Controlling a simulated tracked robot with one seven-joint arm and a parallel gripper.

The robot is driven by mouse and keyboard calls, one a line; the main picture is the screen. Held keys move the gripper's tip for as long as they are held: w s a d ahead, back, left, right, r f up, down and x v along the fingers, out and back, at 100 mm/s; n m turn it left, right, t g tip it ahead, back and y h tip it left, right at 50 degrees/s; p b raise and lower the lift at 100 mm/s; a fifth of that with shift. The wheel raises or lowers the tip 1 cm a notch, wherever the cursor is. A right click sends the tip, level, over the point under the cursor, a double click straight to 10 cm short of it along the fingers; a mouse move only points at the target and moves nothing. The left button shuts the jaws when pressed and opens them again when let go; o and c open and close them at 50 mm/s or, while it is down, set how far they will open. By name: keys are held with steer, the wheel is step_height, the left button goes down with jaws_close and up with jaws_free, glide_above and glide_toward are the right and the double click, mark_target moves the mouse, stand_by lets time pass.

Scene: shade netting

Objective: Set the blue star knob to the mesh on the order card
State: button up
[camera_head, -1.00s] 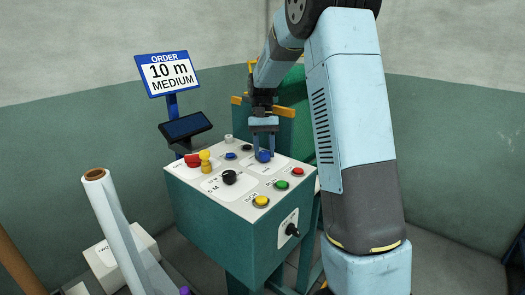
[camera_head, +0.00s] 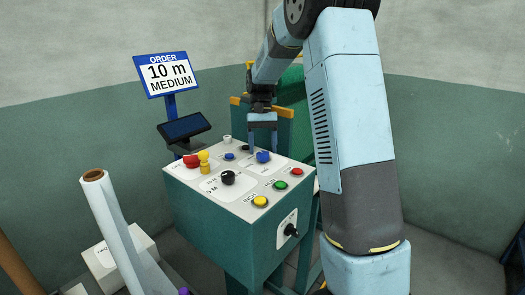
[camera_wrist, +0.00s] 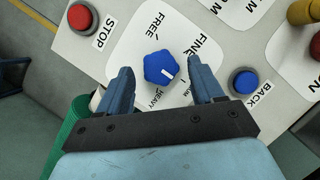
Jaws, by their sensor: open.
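The blue star knob (camera_wrist: 161,69) sits on a white plate on the panel, and also shows in the head view (camera_head: 263,157). Its white mark points to the lower right in the wrist view, toward a label partly hidden by a finger, of which only the end shows. FREE, FINE and HEAVY stand around the knob. My gripper (camera_head: 263,148) is open, its fingers apart on either side of the knob in the picture, just above it and holding nothing. The order card (camera_head: 168,74) reads 10 m, MEDIUM.
Near the knob are a blue BACK button (camera_wrist: 244,81) and a red STOP button (camera_wrist: 82,17). The head view shows a black knob (camera_head: 228,178), yellow (camera_head: 260,201), green (camera_head: 280,186) and red (camera_head: 296,171) buttons, a yellow-topped lever (camera_head: 203,158) and a white roll (camera_head: 112,220).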

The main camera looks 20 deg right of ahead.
steer(key=v, duration=1.2)
steer(key=shift+s+d+r, duration=0.1)
steer(key=shift+s+r, duration=0.05)
steer(key=shift+r, duration=0.1)
steer(key=s+a+r+n+t, duration=0.1)
steer(key=s+r+t, duration=0.2)
steer(key=s, duration=0.6)
steer(key=s+r+t, duration=0.2)
steer(key=s+r, duration=0.1)
steer(key=s, duration=0.7)
steer(key=s+f+t, duration=0.2)
steer(key=s, duration=0.6)
steer(key=s+f+n+t, duration=0.1)
steer(key=s+f+t, duration=0.2)
steer(key=s, duration=0.4)
steer(key=shift+s+a+h, duration=0.4)
steer(key=shift+s+f, duration=0.35)
steer(key=shift+f, duration=0.1)
